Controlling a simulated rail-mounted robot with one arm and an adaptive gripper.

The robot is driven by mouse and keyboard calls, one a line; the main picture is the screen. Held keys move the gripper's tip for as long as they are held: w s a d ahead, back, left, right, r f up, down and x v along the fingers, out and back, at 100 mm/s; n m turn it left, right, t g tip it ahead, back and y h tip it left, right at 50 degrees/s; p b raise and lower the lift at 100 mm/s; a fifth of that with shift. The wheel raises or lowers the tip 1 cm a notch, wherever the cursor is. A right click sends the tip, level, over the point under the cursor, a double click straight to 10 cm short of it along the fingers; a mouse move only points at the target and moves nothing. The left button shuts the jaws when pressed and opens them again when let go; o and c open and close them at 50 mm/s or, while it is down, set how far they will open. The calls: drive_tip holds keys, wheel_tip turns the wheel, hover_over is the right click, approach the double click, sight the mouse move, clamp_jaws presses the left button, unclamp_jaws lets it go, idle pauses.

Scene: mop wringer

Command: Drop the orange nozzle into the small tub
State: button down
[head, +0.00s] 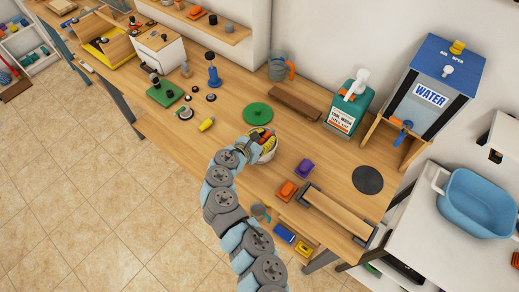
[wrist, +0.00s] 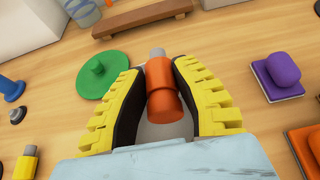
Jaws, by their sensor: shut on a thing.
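The orange nozzle (wrist: 163,95) has a grey tip and sits between the yellow, black-padded fingers of my gripper (wrist: 158,70) in the wrist view. My gripper is shut on it. A whitish surface (wrist: 165,130), seemingly the small tub, shows below the nozzle between the fingers. In the head view my gripper (head: 262,138) is over the small pale tub (head: 272,157), whose rim shows beside the fingers. The fingers and arm hide most of the tub and its inside. I cannot tell how high the nozzle is above its floor.
A green knobbed disc (head: 257,113) lies just behind the tub. A purple block (head: 303,168) and an orange block (head: 287,191) lie to its right. A wooden bar (head: 296,104) and teal soap dispenser (head: 347,105) are farther back.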

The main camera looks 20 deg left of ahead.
drive_tip(key=c, duration=0.8)
unclamp_jaws()
drive_tip(key=v, duration=1.2)
drive_tip(key=shift+f, duration=0.2)
